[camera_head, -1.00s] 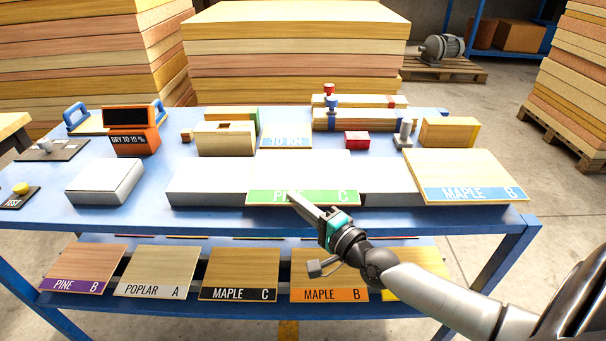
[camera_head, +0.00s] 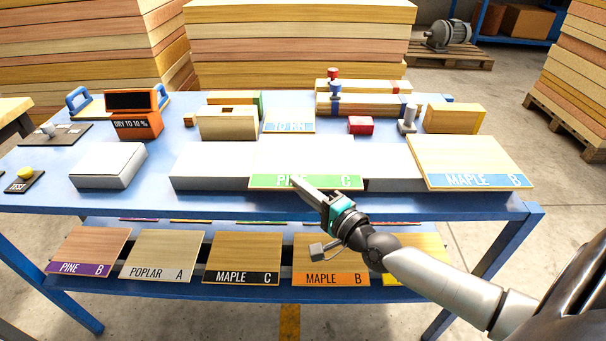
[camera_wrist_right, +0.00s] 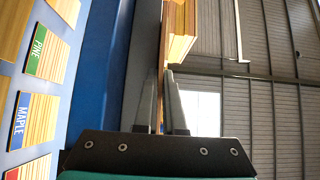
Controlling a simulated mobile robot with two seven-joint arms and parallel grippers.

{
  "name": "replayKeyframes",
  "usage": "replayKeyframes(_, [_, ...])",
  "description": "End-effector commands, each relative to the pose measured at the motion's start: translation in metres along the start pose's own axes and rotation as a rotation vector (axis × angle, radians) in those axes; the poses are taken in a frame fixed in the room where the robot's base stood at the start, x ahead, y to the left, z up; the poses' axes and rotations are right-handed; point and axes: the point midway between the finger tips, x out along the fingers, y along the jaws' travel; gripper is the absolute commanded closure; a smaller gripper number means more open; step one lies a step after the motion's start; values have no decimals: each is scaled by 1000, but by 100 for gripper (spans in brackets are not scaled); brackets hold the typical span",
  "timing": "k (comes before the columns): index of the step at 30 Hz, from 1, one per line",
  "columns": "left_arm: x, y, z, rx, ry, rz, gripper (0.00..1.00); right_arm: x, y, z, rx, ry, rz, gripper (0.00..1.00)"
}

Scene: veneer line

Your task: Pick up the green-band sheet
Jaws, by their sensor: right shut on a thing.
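The green-band sheet (camera_head: 307,156) is pale wood with a green front band lettered PINE and C. It lies on the low grey-white platform at the front of the blue table. My right gripper (camera_head: 297,185) is at its front edge and shut on it, hiding part of the lettering. In the right wrist view, the two fingers of my right gripper (camera_wrist_right: 164,98) are close together with a thin edge between them. I cannot tell if the sheet is raised off the platform. My left gripper is out of view.
A blue-band MAPLE B sheet (camera_head: 467,154) lies to the right. A white block (camera_head: 108,164) stands to the left. Behind are a wooden box (camera_head: 227,124), a 10 kN plate (camera_head: 289,121) and a red block (camera_head: 360,125). Several labelled sheets, such as MAPLE C (camera_head: 243,257), lie on the lower shelf.

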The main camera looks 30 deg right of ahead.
Motion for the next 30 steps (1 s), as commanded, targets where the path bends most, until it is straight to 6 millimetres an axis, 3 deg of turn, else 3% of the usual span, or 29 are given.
replayKeyframes(11, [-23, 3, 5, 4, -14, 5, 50, 0, -34, 0, 1, 1, -4, 100])
replayKeyframes(18, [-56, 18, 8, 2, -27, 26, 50, 0, -80, 0, 2, 2, -5, 100])
replayKeyframes(30, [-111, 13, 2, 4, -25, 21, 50, 0, -161, 0, 1, 2, -6, 100])
